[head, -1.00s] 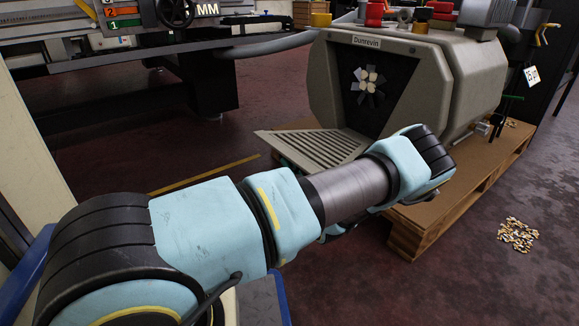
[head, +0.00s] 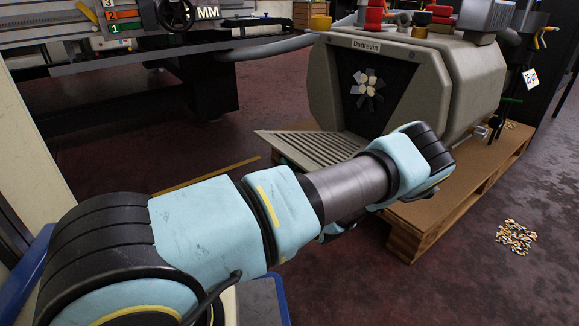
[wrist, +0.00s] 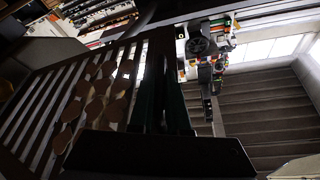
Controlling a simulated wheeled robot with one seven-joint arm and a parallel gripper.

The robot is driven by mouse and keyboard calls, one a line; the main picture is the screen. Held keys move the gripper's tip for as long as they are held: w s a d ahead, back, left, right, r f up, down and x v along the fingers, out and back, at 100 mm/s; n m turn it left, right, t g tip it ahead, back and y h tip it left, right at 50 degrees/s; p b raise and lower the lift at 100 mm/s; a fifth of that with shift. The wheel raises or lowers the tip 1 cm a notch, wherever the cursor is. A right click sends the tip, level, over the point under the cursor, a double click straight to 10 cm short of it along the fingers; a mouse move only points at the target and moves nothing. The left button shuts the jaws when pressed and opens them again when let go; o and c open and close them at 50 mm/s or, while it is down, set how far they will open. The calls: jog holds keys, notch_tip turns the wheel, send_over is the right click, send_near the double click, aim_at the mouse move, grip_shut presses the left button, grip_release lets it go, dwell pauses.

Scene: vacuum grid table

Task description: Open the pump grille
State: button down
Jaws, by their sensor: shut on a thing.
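The pump (head: 462,75) is a beige-grey housing marked "Dunrevin" on a wooden pallet. Its dark front opening is uncovered and shows a fan (head: 367,88) inside. The slatted grille (head: 315,147) is folded down and out from the bottom of the opening, lying nearly flat. My forearm and wrist cross in front of its right part, and my gripper's fingers are hidden there in the head view. In the wrist view my gripper (wrist: 163,75) shows as two dark green fingers, close together beside the slatted grille (wrist: 40,105). The exact gripping point is too dark to see.
The wooden pallet (head: 432,222) reaches out to the right under the pump. Red and yellow parts stand on top of the pump. A small scattered heap (head: 516,237) lies on the floor at the right. A machine bench (head: 130,60) stands at the back left.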

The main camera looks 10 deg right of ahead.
aim_at(291, 153)
jog(key=r+p, duration=0.1)
jog(key=r, duration=0.1)
jog(key=r+m+p, duration=0.1)
jog(key=r+p, duration=0.1)
jog(key=r+m+h+p, duration=0.1)
jog(key=r, duration=0.1)
jog(key=shift+w+d+r, duration=0.15)
jog(key=shift+d+r, duration=0.1)
jog(key=shift+d, duration=0.1)
jog(key=shift+d+r+p, duration=0.15)
jog(key=shift+r+p, duration=0.2)
jog(key=shift+r, duration=0.05)
jog(key=c, duration=0.9)
grip_release()
jog(key=shift+w, duration=0.1)
jog(key=p+v, duration=0.2)
jog(key=v, duration=0.8)
jog(key=shift+s+f+p, duration=0.15)
jog(key=shift+s+p, duration=0.25)
jog(key=shift+d, duration=0.1)
jog(key=shift+s+f, duration=0.1)
